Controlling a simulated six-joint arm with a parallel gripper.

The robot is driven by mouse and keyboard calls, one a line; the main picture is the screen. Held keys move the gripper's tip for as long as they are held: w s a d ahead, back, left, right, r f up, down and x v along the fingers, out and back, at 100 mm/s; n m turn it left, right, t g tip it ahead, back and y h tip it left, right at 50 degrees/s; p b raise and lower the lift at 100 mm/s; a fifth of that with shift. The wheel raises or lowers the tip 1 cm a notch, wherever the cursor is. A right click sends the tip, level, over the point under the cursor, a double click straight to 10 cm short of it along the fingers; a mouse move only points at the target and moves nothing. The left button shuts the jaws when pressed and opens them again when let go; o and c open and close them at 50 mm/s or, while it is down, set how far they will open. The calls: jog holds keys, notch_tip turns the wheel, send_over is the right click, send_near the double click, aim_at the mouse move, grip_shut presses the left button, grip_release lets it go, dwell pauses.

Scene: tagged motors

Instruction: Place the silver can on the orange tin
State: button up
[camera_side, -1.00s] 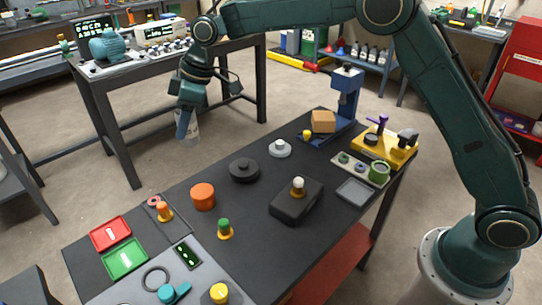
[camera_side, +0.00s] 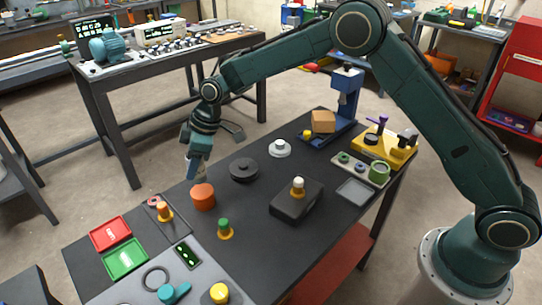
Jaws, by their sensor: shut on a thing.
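The orange tin (camera_side: 203,198), a short round cylinder, stands on the dark table left of its middle. My gripper (camera_side: 194,173) points down just above and behind the tin, slightly to its left in the picture. It is shut on the silver can (camera_side: 202,177), a pale grey shape mostly hidden by the gripper finger and the tin. I cannot tell whether the can touches the tin.
A black round stepped part (camera_side: 243,170) stands right of the tin. A red tray (camera_side: 110,233) and a green tray (camera_side: 125,258) lie at the left.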

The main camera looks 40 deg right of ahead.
aim_at(196, 176)
jog(key=shift+f, duration=2)
jog(key=shift+f, duration=0.15)
jog(key=o, duration=1)
jog(key=shift+v, duration=0.85)
jog(key=v, duration=1)
jog(key=shift+r, duration=0.35)
